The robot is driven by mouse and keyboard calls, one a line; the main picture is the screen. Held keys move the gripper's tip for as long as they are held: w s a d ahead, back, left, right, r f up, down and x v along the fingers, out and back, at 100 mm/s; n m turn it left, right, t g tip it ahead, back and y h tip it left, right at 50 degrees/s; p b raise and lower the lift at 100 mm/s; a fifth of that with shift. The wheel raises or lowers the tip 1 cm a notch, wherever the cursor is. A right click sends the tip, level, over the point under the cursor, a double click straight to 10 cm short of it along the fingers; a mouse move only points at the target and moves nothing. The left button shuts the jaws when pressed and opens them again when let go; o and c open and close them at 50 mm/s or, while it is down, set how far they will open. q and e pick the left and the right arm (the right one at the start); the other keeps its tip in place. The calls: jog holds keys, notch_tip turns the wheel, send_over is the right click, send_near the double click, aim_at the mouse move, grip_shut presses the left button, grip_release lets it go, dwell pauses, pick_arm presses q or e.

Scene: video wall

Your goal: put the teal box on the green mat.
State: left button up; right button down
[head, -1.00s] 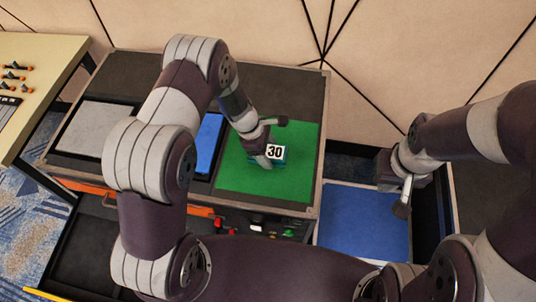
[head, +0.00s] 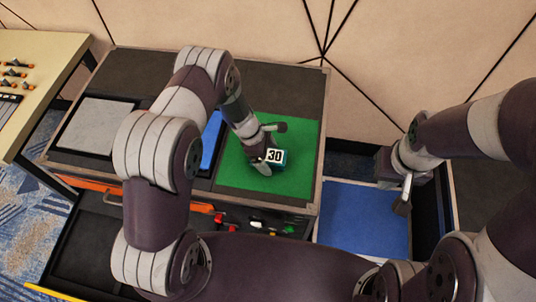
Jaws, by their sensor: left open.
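The teal box (head: 278,158), with a white "30" label on top, appears to sit on the green mat (head: 300,185), right of the mat's middle line. My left gripper (head: 271,148) is open at the box, one finger behind it and the other at its front left. Part of the box is hidden by the gripper, and I cannot tell whether a finger touches it. My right gripper (head: 402,195) hangs over a blue surface to the right, away from the box, seen from the side, so its opening is unclear.
Left of the mat are a blue strip (head: 209,143), partly behind my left arm, and a grey panel (head: 98,127). An open drawer (head: 90,238) with small items is below. A blue-floored bay (head: 365,225) lies right. Bare mat surrounds the box.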

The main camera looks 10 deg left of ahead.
pick_arm(q)
jog(key=shift+a+r, duration=0.15)
jog(key=shift+r, duration=0.35)
jog(key=v, duration=1.1)
jog(key=s+a+r+m+y, duration=0.2)
jog(key=s+r+m, duration=0.4)
jog(key=m, duration=0.3)
jog(key=s+a+r+m+t+y, duration=0.1)
jog(key=s+a+r+m+y, duration=0.1)
jog(key=s+r+m, duration=0.5)
jog(key=shift+s+a+m+y, duration=0.25)
jog(key=shift+s+m+y, duration=0.05)
jog(key=shift+s+m, duration=0.75)
